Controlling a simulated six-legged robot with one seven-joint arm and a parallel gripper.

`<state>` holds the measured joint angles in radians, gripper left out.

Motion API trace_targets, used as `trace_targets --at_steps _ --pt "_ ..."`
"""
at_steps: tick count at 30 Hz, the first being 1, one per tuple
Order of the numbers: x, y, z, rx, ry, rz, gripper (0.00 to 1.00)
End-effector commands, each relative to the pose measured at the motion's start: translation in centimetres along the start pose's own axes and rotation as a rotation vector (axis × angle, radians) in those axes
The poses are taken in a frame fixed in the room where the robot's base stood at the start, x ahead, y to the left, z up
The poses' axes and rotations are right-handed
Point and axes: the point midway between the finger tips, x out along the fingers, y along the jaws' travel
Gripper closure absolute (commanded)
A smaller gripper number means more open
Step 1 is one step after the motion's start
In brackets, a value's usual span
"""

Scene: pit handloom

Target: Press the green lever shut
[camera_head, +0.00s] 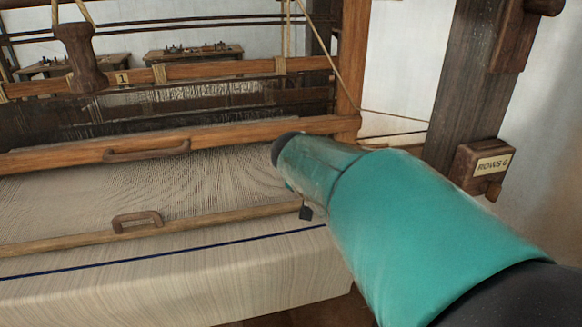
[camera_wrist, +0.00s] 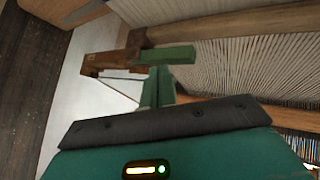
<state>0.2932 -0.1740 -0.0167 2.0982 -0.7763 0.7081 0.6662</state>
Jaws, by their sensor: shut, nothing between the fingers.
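The green lever (camera_wrist: 168,55) shows in the wrist view as a flat green bar lying crosswise above the middle, beside a brown wooden piece. My gripper (camera_wrist: 157,72) is shut and empty, its green fingers pointing up the picture at the lever. The fingertips meet the lever's lower edge in the picture; I cannot tell whether they touch it. In the head view my teal arm reaches over the right end of the loom, and I cannot make out the lever or my fingers there.
Pale warp threads (camera_head: 150,190) and striped cloth (camera_head: 180,280) fill the left. A wooden beam with a handle (camera_head: 145,152) crosses the loom. A dark post (camera_head: 465,85) with a "ROWS 0" box (camera_head: 483,167) stands to the right. A cord runs between frame and post.

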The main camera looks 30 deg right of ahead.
Motion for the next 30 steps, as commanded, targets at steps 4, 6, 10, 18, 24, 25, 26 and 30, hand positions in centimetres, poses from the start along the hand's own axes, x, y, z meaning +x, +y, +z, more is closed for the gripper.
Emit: trace_targets --at_steps 4,6,10,18,24,25,26,30 --pt "0.3 -0.7 0.5 -0.002 -0.001 -0.001 1.0" --pt "0.5 -0.9 0.7 -0.001 -0.001 -0.001 1.0" --pt "0.7 -1.2 0.9 -0.001 -0.001 -0.001 1.0" --pt "0.9 -1.4 1.2 -0.001 -0.001 -0.001 1.0" --pt "0.9 -1.5 1.2 -0.001 -0.002 -0.001 1.0" --pt "0.9 -1.5 1.2 -0.001 -0.002 -0.001 1.0" --pt "0.9 -1.5 1.3 -0.001 -0.003 -0.001 1.0" --pt "0.9 -1.5 1.3 -0.001 -0.003 -0.001 1.0"
